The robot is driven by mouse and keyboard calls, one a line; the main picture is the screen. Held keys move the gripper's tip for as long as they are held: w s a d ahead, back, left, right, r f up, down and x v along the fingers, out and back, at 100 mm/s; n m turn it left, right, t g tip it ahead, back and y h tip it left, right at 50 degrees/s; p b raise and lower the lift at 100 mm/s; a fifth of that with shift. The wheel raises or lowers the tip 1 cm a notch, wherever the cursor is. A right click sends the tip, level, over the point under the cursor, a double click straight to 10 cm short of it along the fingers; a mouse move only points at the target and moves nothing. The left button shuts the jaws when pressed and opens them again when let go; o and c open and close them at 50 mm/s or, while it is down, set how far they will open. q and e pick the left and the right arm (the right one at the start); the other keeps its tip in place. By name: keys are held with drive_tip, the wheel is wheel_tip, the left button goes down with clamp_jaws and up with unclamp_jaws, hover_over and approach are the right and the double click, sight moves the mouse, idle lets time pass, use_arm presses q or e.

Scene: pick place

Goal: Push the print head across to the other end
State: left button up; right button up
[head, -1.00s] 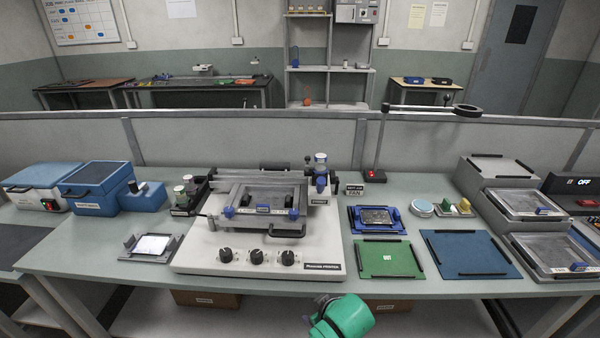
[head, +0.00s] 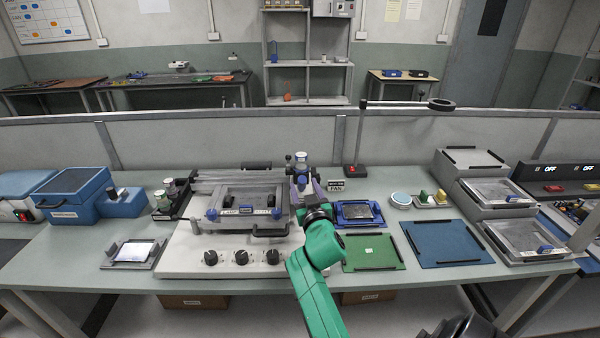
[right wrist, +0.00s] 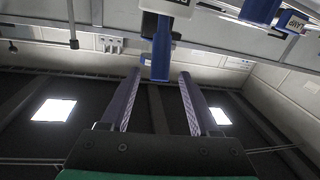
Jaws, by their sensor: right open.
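The print head (head: 301,164) is a blue upright piece with a white top at the right end of the stencil printer (head: 210,262). My right gripper (head: 306,187) has come up from the front, and its purple fingers are at the print head, partly hiding its lower part. In the right wrist view the open fingers (right wrist: 160,74) stand apart, with the print head's blue post (right wrist: 161,50) between them near the tips. I cannot tell whether either finger touches it. My left gripper is not in view.
A framed screen (head: 246,196) with blue clamps covers the printer's middle. A blue fixture (head: 358,222) and a green board (head: 373,264) lie right of my arm. A lamp stand (head: 355,171) rises behind.

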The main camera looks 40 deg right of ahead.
sight(299, 174)
drive_tip(key=x, duration=0.6)
drive_tip(key=shift+w+d, duration=0.15)
drive_tip(key=shift+w, duration=0.05)
clamp_jaws()
idle(1.0)
